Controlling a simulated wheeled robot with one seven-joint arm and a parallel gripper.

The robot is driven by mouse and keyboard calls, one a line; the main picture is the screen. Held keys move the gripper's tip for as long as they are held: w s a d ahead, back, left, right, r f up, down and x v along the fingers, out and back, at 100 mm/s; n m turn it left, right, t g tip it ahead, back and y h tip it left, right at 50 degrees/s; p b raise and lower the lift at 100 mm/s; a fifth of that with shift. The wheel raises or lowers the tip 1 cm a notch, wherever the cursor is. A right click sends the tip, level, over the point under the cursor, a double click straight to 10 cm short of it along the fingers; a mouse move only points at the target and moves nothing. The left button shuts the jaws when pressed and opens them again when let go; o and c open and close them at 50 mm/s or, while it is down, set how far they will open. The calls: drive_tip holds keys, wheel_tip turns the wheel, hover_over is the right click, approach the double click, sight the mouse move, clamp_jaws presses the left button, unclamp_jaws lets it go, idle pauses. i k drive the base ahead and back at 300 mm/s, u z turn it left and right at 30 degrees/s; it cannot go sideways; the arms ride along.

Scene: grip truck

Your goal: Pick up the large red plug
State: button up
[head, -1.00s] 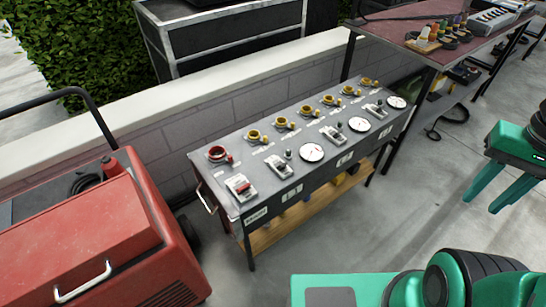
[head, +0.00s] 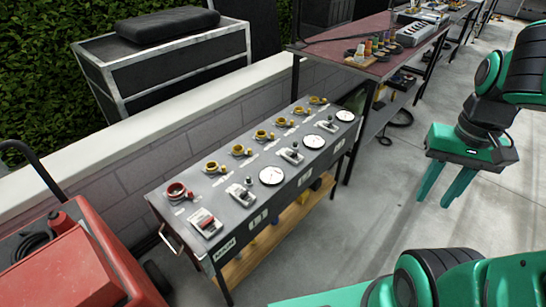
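I cannot tell for certain which thing is the large red plug. A red cylindrical piece (head: 57,221) stands upright on the red cart at the left, beside a coiled black cable. A red round socket (head: 178,191) sits at the near left end of the grey control panel.
The grey panel (head: 236,222) on legs, with yellow sockets, switches and dials, stands in the middle. The red cart (head: 70,275) is at left. A low wall (head: 215,108) runs behind. The maroon table (head: 345,42) is at the back. Concrete floor is clear at right.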

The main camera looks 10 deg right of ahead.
sight(60, 223)
drive_tip(key=u, duration=1.65)
